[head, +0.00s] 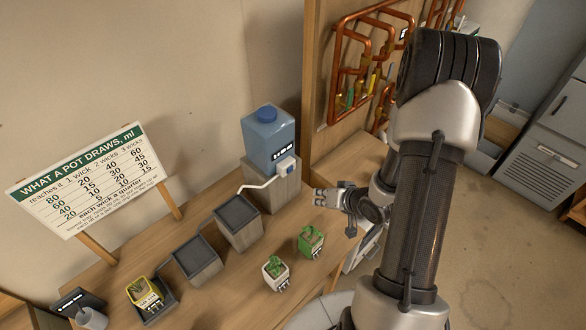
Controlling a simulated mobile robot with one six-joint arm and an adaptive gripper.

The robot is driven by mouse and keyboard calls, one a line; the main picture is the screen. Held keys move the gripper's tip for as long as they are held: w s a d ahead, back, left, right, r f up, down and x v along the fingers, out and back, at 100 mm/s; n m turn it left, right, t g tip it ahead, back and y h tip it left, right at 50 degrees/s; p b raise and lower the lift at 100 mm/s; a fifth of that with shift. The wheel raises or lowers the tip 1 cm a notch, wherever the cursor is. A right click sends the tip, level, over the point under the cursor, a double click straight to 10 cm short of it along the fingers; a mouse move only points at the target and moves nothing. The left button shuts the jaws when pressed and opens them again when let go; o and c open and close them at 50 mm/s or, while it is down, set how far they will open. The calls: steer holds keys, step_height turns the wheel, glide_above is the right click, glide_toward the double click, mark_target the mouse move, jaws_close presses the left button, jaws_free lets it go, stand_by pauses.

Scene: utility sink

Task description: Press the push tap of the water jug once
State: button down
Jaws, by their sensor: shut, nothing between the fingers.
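The water jug (268,136) is a blue container with a round cap, standing on a grey block (262,187) against the wall at the back of the bench. Its push tap (287,167) is a small white and blue part low on the jug's front right. A white spout or tube runs left from the tap over a grey box. My gripper (318,197) is shut and empty, below and to the right of the tap, with a visible gap between them. My arm comes in from the right.
Grey open-topped boxes (238,224) step down leftward along the wooden bench (222,285). A sign (88,180) stands behind. A wooden panel with copper pipes (368,60) is at right.

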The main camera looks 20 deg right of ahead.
mark_target(290, 170)
steer(key=shift+w, duration=0.1)
steer(key=w+a, duration=0.3)
steer(key=w, duration=0.5)
steer(key=shift+w, duration=0.15)
stand_by(1.4)
steer(key=shift+w+a, duration=0.15)
steer(key=shift+w, duration=0.15)
steer(key=shift+w+a+p, duration=0.1)
steer(key=shift+w+p, duration=0.2)
steer(key=shift+w, duration=0.05)
stand_by(0.8)
steer(key=shift+s, duration=0.2)
steer(key=shift+s+d, duration=0.3)
steer(key=shift+s, duration=0.25)
steer(key=shift+s, duration=0.1)
